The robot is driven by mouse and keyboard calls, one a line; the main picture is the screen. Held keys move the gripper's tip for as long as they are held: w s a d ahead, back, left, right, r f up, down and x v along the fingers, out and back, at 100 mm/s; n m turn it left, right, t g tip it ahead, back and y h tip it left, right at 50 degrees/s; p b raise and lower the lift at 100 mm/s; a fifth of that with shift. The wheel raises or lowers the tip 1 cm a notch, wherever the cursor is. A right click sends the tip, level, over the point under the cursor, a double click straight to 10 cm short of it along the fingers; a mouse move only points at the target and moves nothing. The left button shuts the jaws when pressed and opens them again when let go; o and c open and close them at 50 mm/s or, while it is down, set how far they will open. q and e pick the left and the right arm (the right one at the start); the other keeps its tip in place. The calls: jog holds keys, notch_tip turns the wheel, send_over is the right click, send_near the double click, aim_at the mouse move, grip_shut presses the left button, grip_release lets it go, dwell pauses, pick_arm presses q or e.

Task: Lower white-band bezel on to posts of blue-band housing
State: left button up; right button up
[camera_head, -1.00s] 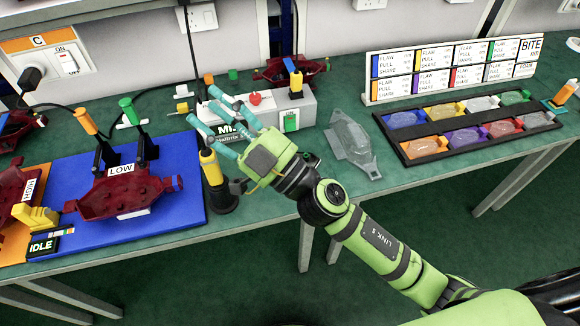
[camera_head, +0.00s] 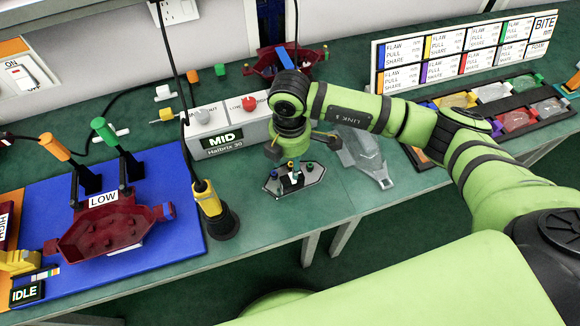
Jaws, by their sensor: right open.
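A dark red housing (camera_head: 105,222) with small raised posts lies on the blue mat by the LOW sign, with a blue piece at its right end. A clear grey bezel-like part (camera_head: 362,152) lies on the bench right of my right gripper; I cannot make out a white band on it. A grey plate (camera_head: 302,182) with coloured and white bits shows just below the gripper; I cannot tell whether they touch. My left gripper is not in view.
A yellow-handled tool (camera_head: 209,200) stands in a black holder left of the right gripper. Another red housing (camera_head: 272,66) lies at the back. A tray (camera_head: 412,152) of coloured parts is at right. My arm covers part of the bench.

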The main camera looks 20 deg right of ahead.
aim_at(290, 175)
jog(key=f, duration=0.1)
jog(key=f+p, duration=0.1)
jog(key=f, duration=0.3)
jog(key=shift+s+f+p, duration=0.2)
jog(key=shift+s+p, duration=0.1)
jog(key=shift+f, duration=0.25)
jog(key=shift+r, duration=0.1)
jog(key=c, duration=0.9)
